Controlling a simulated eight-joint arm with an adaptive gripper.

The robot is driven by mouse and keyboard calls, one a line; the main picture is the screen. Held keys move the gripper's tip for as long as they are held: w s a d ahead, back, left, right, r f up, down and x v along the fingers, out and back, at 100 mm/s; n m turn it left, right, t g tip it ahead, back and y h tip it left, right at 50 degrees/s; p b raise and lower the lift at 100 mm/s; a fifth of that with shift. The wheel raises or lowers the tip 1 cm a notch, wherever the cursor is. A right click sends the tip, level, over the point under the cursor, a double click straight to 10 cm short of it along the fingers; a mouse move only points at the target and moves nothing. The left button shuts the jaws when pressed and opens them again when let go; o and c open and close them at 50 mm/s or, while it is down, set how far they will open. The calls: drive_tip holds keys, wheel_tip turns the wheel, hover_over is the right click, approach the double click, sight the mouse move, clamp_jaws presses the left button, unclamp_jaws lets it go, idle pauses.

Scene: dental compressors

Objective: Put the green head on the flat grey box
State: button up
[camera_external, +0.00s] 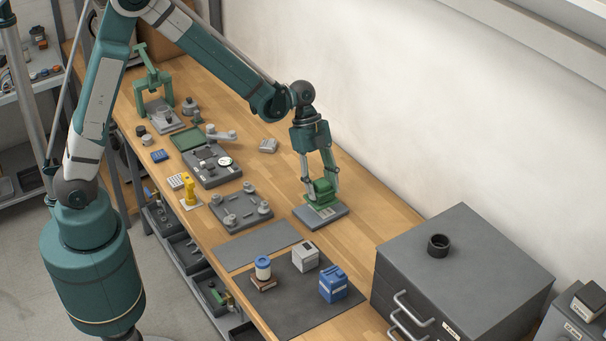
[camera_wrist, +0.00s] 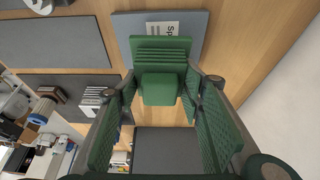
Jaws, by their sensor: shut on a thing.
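The green head (camera_external: 322,194) is between the fingers of my gripper (camera_external: 320,180), which is shut on it. In the wrist view the ribbed green head (camera_wrist: 160,75) sits between the two green finger pads of my gripper (camera_wrist: 160,95). The flat grey box (camera_external: 333,217) lies on the bench directly below the head. In the wrist view the flat grey box (camera_wrist: 203,32) shows behind the head, with a white label partly covered. The head is over the box and looks at or very near its top; I cannot tell if they touch.
Left of the box stands a grey plate with knobs (camera_external: 241,207). In front lie grey mats (camera_external: 258,245) with a blue-lidded jar (camera_external: 263,267), a light grey box (camera_external: 305,256) and a blue box (camera_external: 333,285). A dark drawer cabinet (camera_external: 480,260) stands to the right. Bench wood behind the box is clear.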

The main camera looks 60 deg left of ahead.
drive_tip(key=shift+f, duration=1.85)
drive_tip(key=shift+f+b, duration=0.2)
drive_tip(key=shift+b, duration=0.15)
drive_tip(key=o, duration=1.2)
drive_tip(key=shift+r, duration=0.2)
drive_tip(key=p+v, duration=0.1)
drive_tip(key=v, duration=1.1)
drive_tip(key=shift+a, duration=0.1)
